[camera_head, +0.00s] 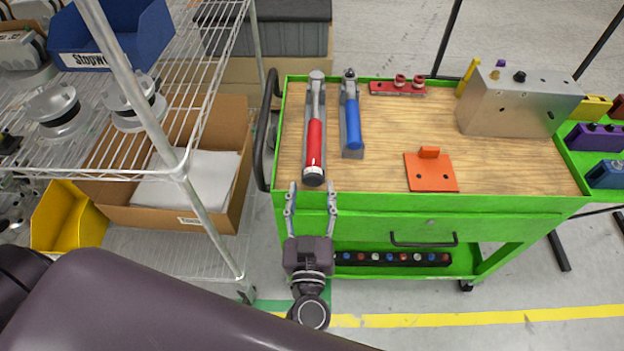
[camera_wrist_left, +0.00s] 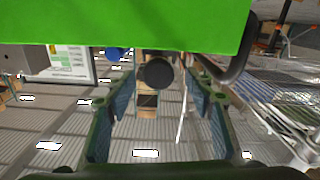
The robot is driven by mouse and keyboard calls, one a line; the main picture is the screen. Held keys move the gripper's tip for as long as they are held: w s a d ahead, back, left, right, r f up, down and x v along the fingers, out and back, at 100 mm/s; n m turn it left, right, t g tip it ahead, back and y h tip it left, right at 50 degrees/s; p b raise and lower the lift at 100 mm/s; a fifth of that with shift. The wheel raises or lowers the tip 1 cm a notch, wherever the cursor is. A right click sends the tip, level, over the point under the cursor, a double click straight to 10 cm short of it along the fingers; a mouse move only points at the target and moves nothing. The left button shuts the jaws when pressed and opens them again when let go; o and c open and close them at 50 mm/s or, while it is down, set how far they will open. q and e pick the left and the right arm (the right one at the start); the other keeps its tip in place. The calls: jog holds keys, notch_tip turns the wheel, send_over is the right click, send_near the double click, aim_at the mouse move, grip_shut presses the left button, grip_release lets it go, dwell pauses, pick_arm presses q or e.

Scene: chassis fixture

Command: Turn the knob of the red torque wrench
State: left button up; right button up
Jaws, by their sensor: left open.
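The red torque wrench (camera_head: 314,140) lies on the wooden top of the green cart (camera_head: 420,211), with its dark knob end (camera_head: 314,176) at the near edge and its grey head pointing away. My left gripper (camera_head: 312,190) is open, its two fingers apart on either side of the knob end, not closed on it. In the left wrist view the round dark knob (camera_wrist_left: 156,73) shows between the open fingers (camera_wrist_left: 157,105), beyond the tips. A blue torque wrench (camera_head: 354,122) lies to the right of the red one. My right gripper is not in view.
A black side handle (camera_head: 268,130) stands at the cart's left end. A wire shelf (camera_head: 100,172) with boxes is to the left. An orange bracket (camera_head: 430,173), a metal block (camera_head: 515,100) and a red holder (camera_head: 397,87) are on the cart top.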

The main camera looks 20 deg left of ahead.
aim_at(313, 183)
pick_arm(q)
jog(key=shift+x, duration=1.2)
jog(key=shift+w, duration=0.45)
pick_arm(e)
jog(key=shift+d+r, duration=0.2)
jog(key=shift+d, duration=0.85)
pick_arm(q)
jog(key=shift+c, duration=0.3)
